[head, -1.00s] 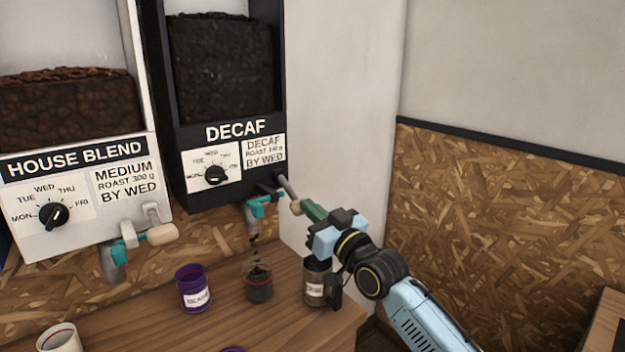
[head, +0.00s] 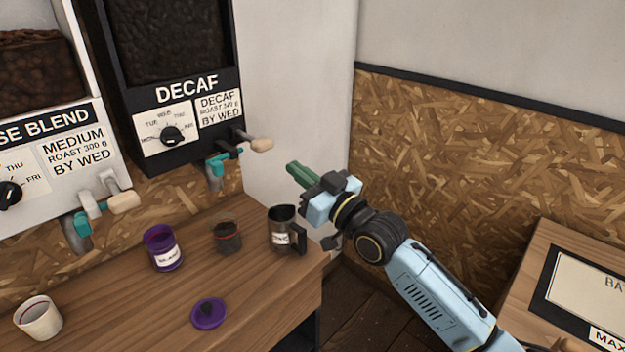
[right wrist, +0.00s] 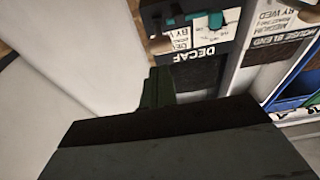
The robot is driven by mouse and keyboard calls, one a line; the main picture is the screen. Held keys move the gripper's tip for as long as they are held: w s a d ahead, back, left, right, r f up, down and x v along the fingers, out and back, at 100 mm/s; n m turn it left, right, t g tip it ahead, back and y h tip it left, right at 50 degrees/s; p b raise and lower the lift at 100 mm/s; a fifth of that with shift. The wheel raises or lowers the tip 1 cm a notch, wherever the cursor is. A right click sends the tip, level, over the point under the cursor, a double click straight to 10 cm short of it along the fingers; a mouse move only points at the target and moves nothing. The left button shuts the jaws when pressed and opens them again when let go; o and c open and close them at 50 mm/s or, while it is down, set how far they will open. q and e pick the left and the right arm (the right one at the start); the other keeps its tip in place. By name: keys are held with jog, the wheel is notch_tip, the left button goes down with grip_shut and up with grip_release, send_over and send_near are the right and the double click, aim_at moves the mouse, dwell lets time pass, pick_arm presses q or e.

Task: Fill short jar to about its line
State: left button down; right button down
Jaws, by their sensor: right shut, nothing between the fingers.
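A short clear jar (head: 228,237) with a red line stands on the wooden counter near the decaf spout (head: 215,172). Dark beans sit in it; their exact height against the line is hard to tell from this angle. The decaf dispenser (head: 185,90) has a tap lever with a pale wooden handle (head: 262,145), sticking out to the right. No beans fall from the spout. My right gripper (head: 296,172) is shut and empty, right of the handle and apart from it. Its green fingers also show in the right wrist view (right wrist: 158,88). My left gripper is out of view.
A grey metal pitcher (head: 284,232) stands close right of the jar. A purple jar (head: 163,250), a purple lid (head: 208,313) and a white cup (head: 38,318) are on the counter. The house blend dispenser (head: 60,160) is at left; a side wall (head: 300,90) is at right.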

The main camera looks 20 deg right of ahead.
jog(key=shift+v, duration=1.65)
jog(key=s+d+f+m+g+h, duration=0.1)
jog(key=d+f+h, duration=0.1)
jog(key=f, duration=0.9)
jog(key=s+d+f+m+g+h, duration=0.1)
jog(key=d+f+g+h, duration=0.15)
jog(key=f, duration=0.75)
jog(key=d+f+m+g+h, duration=0.1)
jog(key=d+f+h, duration=0.1)
jog(key=f, duration=0.9)
jog(key=s+d+f+m+g+h, duration=0.1)
jog(key=s+d+f+g, duration=0.1)
jog(key=s+f, duration=0.7)
jog(key=s+d+f+g+h, duration=0.1)
jog(key=s+d+f+g, duration=0.15)
jog(key=s+f, duration=0.6)
jog(key=s+f+g, duration=0.2)
jog(key=s+f, duration=0.3)
jog(key=s, duration=0.5)
jog(key=s+f+g+h, duration=0.1)
jog(key=s+f+g, duration=0.2)
jog(key=s, duration=0.8)
jog(key=s+f+g, duration=0.2)
jog(key=s+f, duration=0.6)
jog(key=s, duration=0.2)
jog(key=shift+s+a+g+h, duration=0.2)
jog(key=shift+a+g+h, duration=0.1)
jog(key=shift+a+h, duration=0.1)
jog(key=shift+w+n, duration=0.1)
jog(key=shift+n, duration=0.2)
